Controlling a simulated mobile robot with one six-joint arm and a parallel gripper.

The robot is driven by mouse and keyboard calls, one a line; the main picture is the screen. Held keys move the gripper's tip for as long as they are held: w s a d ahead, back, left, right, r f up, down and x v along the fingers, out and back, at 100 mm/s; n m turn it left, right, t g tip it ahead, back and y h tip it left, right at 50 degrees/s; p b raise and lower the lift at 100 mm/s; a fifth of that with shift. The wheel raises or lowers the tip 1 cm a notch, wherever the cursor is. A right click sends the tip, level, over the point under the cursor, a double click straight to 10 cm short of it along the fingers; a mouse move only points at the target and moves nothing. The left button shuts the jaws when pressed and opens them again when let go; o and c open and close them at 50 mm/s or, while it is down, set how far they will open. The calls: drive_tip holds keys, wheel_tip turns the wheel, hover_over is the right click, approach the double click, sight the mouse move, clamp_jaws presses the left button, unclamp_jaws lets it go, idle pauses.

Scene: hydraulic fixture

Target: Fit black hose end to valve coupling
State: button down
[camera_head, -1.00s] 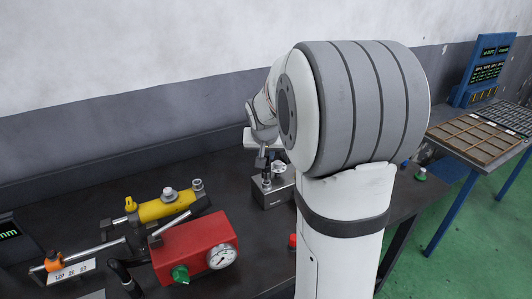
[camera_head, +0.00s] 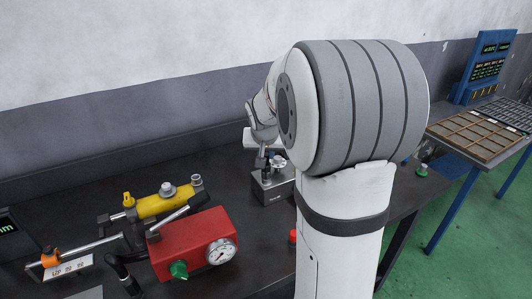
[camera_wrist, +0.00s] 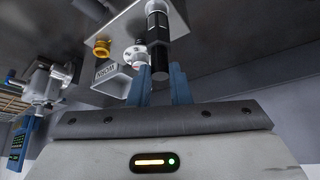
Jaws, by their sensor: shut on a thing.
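In the head view my gripper (camera_head: 262,152) is over the grey valve block (camera_head: 273,187) on the bench; my arm covers part of this area. In the wrist view my gripper (camera_wrist: 160,80) has its two blue fingers closed around a black cylindrical hose end (camera_wrist: 159,62). The hose end lines up with a metal-and-black fitting (camera_wrist: 157,20) at the valve block (camera_wrist: 122,28). The two appear to meet, but I cannot tell whether they are seated. A yellow ring port (camera_wrist: 102,48) and a pale round port (camera_wrist: 136,54) show beside it.
A red pump (camera_head: 190,243) with a gauge (camera_head: 221,251) and green knob stands at front left. A yellow cylinder (camera_head: 160,203) lies behind it. A compartment tray (camera_head: 475,136) stands on a separate table.

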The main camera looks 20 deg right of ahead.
drive_tip(key=shift+f, duration=0.15)
idle(0.8)
drive_tip(key=c, duration=1.3)
unclamp_jaws()
drive_tip(key=shift+o, duration=0.2)
drive_tip(key=b+v, duration=0.1)
drive_tip(key=v, duration=0.6)
drive_tip(key=s+a+f+n+g+y, duration=0.1)
drive_tip(key=s+a+f, duration=0.1)
drive_tip(key=s+a, duration=0.2)
drive_tip(key=s+a+f+n, duration=0.2)
drive_tip(key=s+a, duration=0.2)
drive_tip(key=s, duration=0.7)
drive_tip(key=s+a+f+n+g+y, duration=0.1)
drive_tip(key=s+a+f+n, duration=0.1)
drive_tip(key=s+a, duration=0.3)
drive_tip(key=shift+s+f+g+y, duration=0.3)
drive_tip(key=shift+s, duration=0.9)
